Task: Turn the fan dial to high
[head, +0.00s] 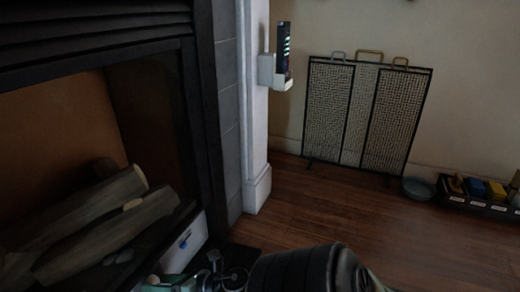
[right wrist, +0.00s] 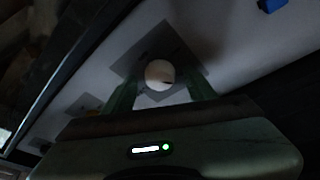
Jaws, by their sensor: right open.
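A round white knob (right wrist: 159,74), which looks like the fan dial, sits on a dark square plate (right wrist: 150,45) on a pale panel in the right wrist view. It has a small dark mark at its lower right. My right gripper (right wrist: 161,88) is open, with one green finger on each side of the knob. I cannot tell whether the fingers touch it. In the head view the pale panel (head: 188,243) is below the fireplace opening, and my right gripper (head: 170,284) is at the bottom edge, mostly cut off. My left gripper is not in view.
The fireplace holds logs (head: 105,200). A white wall box with a remote (head: 284,52) is on the trim. A fire screen (head: 362,115), a bowl (head: 418,189) and a black tray (head: 480,205) stand at right. A blue piece (right wrist: 271,5) is on the panel.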

